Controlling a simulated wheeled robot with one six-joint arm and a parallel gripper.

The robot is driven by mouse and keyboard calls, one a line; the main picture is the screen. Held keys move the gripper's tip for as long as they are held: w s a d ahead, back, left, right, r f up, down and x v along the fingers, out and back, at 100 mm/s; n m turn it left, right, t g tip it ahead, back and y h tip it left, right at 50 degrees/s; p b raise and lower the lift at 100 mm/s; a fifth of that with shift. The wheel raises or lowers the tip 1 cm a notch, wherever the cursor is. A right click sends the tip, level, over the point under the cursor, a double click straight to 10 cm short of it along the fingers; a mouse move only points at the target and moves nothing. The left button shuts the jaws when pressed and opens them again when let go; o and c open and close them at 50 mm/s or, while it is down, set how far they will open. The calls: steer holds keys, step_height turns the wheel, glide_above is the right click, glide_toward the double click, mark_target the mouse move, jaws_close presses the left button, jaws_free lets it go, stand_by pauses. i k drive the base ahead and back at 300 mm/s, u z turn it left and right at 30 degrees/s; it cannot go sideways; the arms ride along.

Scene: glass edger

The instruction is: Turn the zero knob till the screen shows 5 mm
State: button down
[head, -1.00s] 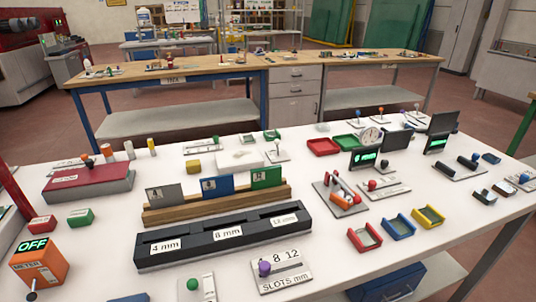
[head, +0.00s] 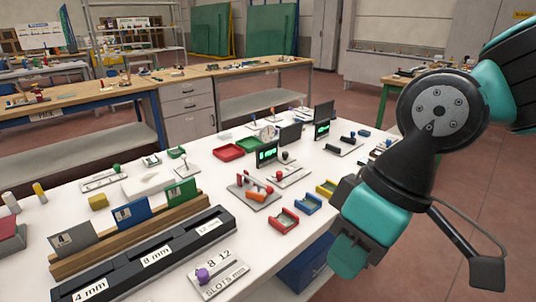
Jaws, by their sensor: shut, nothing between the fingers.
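A small dark screen with green characters (head: 267,154) stands in the middle of the table; its reading is too small to read. A dark round knob (head: 285,156) is just right of it, and a red knob (head: 279,176) sits on a pale plate below it. A second green-lit screen (head: 322,130) stands farther right. I cannot tell which knob is the zero knob. My gripper (head: 348,258) is shut and empty at the lower right, in front of the small trays, apart from the knobs and screens.
Red (head: 283,221), blue (head: 308,204) and yellow (head: 326,188) trays lie near the table's right edge, close to my arm. A purple knob (head: 203,274) sits on a slots plate in front. A black slotted block (head: 150,257) fills the front left.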

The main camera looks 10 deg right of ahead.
mark_target(285, 153)
steer(key=z, duration=0.1)
steer(key=i, duration=1.15)
steer(key=z, duration=0.05)
